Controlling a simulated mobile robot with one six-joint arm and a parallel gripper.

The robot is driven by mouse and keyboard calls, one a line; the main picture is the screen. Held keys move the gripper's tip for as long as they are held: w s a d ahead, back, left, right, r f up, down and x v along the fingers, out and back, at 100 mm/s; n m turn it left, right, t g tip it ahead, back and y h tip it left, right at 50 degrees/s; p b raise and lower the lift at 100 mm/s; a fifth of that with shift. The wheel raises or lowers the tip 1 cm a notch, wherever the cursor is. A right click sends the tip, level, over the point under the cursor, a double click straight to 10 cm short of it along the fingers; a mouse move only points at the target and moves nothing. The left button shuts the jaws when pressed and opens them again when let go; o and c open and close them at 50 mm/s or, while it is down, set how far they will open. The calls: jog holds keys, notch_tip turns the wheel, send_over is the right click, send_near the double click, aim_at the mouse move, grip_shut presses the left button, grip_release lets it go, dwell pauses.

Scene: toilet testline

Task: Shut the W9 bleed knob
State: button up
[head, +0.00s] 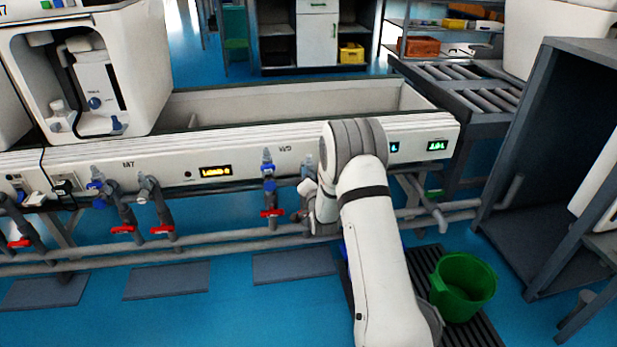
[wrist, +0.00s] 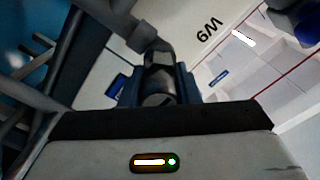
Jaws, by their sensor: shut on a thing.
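The W9 label (head: 285,149) is on the white bench front, and it shows upside down in the wrist view (wrist: 210,29). In the head view my gripper is mostly hidden behind my arm, at the pipework just right of this label. In the wrist view my gripper (wrist: 160,88) is shut, with its dark jaws on both sides of a dark fitting below the label, which I take to be the W9 bleed knob (wrist: 160,70). The knob is shadowed and partly covered, so its turn position cannot be told.
A neighbouring valve with a blue knob (head: 268,170) and a red handle (head: 272,212) stands just left of my gripper. Horizontal grey pipes (head: 225,237) run below. A green bucket (head: 463,285) stands on the floor grate at right.

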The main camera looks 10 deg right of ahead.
jog(key=shift+a+f, duration=0.1)
jog(key=shift+f, duration=0.05)
jog(key=o, duration=1)
jog(key=shift+s, duration=0.1)
jog(key=s+p, duration=0.2)
jog(key=s, duration=0.5)
jog(key=shift+s+p, duration=0.35)
